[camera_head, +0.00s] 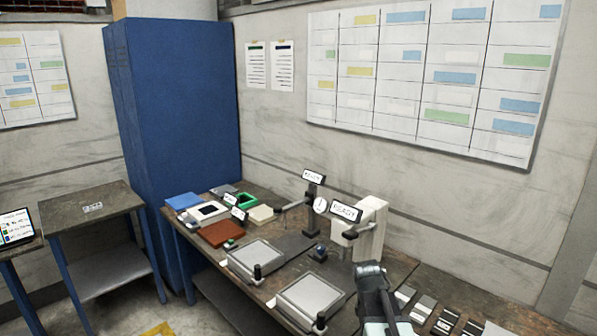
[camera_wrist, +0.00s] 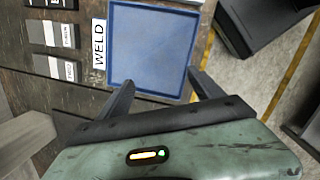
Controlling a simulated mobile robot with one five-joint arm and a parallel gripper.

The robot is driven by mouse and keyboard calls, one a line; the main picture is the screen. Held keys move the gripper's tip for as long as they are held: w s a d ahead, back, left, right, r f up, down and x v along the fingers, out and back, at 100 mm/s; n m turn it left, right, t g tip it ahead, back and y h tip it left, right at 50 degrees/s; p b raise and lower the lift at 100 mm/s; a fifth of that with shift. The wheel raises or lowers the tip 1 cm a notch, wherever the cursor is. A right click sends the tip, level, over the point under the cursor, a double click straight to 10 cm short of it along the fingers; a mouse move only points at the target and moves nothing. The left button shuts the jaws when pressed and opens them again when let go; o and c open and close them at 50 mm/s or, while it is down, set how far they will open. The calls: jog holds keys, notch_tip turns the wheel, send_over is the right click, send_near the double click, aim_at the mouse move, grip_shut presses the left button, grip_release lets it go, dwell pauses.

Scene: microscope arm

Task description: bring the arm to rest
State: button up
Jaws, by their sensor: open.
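My gripper (camera_wrist: 160,92) is in the wrist view with its two dark fingers spread apart and nothing between them. Beyond the fingertips lies a blue tray (camera_wrist: 150,48) on the wooden bench, next to a white label reading WELD (camera_wrist: 99,45). I cannot tell how far the fingers are above the tray. In the head view my arm (camera_head: 374,295) rises at the lower middle, in front of the bench's right part. The fingers cannot be made out there.
The bench (camera_head: 285,262) carries two grey plates with black knobs (camera_head: 256,258) (camera_head: 310,294), a white device (camera_head: 370,230), and coloured trays at its far left. Small grey blocks (camera_head: 422,309) lie right of my arm. A blue cabinet (camera_head: 178,130) and a side table (camera_head: 92,208) stand left.

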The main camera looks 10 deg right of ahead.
jog(key=s+a+m+y, duration=0.1)
jog(key=s+a+m, duration=0.1)
jog(key=a+m, duration=0.4)
jog(key=s+a+m+y, duration=0.1)
jog(key=s+a+m, duration=0.2)
jog(key=a+m, duration=0.3)
jog(key=shift+s+f, duration=0.2)
jog(key=shift+s, duration=0.05)
